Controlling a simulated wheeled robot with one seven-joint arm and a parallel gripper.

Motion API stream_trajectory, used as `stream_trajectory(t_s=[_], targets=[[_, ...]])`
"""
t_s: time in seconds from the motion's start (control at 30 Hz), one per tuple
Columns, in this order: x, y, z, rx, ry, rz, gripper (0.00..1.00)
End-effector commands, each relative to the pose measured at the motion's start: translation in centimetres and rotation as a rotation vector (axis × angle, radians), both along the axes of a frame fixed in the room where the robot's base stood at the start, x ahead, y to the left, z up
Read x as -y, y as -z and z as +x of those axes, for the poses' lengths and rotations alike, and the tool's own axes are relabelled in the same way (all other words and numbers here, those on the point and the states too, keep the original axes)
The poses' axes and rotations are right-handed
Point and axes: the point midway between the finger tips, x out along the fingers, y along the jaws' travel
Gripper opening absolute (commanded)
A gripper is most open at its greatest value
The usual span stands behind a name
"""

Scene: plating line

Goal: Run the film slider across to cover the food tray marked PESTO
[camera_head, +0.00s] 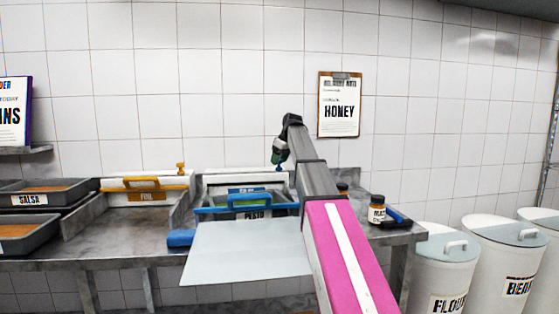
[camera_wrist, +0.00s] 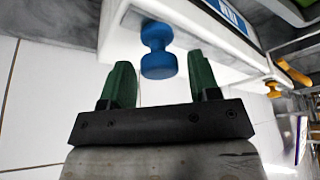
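The blue slider knob (camera_head: 278,168) sits on the back right of the white film dispenser (camera_head: 215,180), behind the tray marked PESTO (camera_head: 275,215). My gripper (camera_head: 279,154) is at the knob, coming from above in the head view. In the wrist view my gripper (camera_wrist: 160,72) has its two green fingers apart. The blue knob (camera_wrist: 158,40) stands between and just beyond the fingertips, with a gap on each side. The arm hides the dispenser's right end.
A FOIL dispenser (camera_head: 145,183) with an orange knob (camera_head: 180,168) stands left. SALSA trays (camera_head: 30,199) are at far left. A jar (camera_head: 377,209) stands right of my arm on the metal counter (camera_head: 125,235). Lidded bins (camera_head: 440,275) stand at right.

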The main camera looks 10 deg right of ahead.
Motion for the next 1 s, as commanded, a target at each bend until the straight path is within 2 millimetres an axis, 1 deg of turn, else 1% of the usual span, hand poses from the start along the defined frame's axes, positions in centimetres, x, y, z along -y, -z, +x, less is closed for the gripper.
stream_trajectory(t_s=[0.03, 0.07, 0.1, 0.13, 0.17, 0.33, 0.47, 0.57, 0.67, 1.0], targets=[[0.0, 0.0, 0.0, 0.000, 0.000, 0.000, 0.39], [0.0, 0.0, 0.0, 0.000, 0.000, 0.000, 0.29], [0.0, 0.0, 0.0, 0.000, 0.000, 0.000, 0.16], [0.0, 0.0, 0.0, 0.000, 0.000, 0.000, 0.06], [0.0, 0.0, 0.0, 0.000, 0.000, 0.000, 0.00], [-0.3, 0.0, 0.0, 0.000, -0.001, 0.000, 0.00], [-1.6, 0.0, 0.0, 0.000, -0.002, 0.000, 0.00], [-3.5, 0.0, 0.0, 0.000, -0.003, 0.000, 0.00], [-6.1, 0.0, 0.0, 0.000, -0.004, 0.000, 0.00], [-17.4, -0.1, 0.0, -0.001, -0.006, 0.001, 0.00]])
